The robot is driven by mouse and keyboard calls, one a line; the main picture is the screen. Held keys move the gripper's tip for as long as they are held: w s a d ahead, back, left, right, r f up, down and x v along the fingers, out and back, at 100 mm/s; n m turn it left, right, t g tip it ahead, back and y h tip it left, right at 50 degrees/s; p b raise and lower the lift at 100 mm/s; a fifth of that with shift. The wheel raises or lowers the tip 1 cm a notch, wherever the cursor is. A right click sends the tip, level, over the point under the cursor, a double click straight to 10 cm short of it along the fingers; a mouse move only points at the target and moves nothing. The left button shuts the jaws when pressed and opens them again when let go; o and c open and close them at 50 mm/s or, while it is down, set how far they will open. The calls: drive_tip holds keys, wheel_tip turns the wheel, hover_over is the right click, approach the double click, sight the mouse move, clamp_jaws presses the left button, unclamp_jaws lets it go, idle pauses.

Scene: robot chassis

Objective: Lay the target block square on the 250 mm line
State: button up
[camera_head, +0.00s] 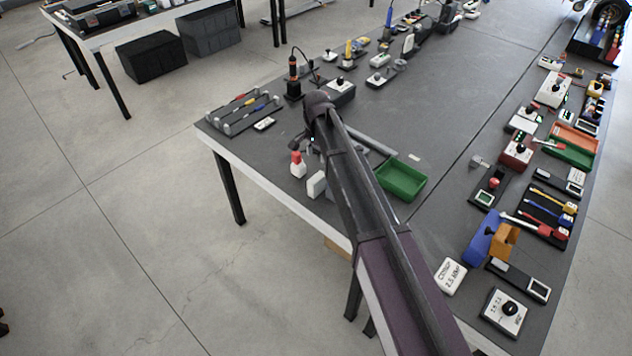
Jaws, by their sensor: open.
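My arm reaches from the lower right across the bench, and my gripper (299,144) is a small dark shape at its far end, over the near left part of the bench. The jaws are open and look empty, though the arm partly hides them. A small white block (316,184) stands on the bench near its front edge, below and apart from my gripper; I cannot tell whether it is the target block. A grey bar (372,141) lies just right of my arm. No 250 mm line can be made out.
A white bottle with a red cap (298,166) stands left of the white block. A green tray (402,178) lies right of my arm. A tool rack (242,112) is at the left corner. A white labelled block (449,276) and several instruments fill the right side.

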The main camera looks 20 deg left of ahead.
sight(317, 177)
idle(0.3)
wheel_tip(317, 177, down, 9)
drive_tip(key=b, duration=0.8)
drive_tip(key=shift+r+b, duration=0.2)
drive_tip(key=shift+b, duration=0.1)
idle(0.4)
drive_tip(key=shift+w+f+b, duration=0.15)
drive_tip(key=shift+f+b, duration=2.45)
clamp_jaws()
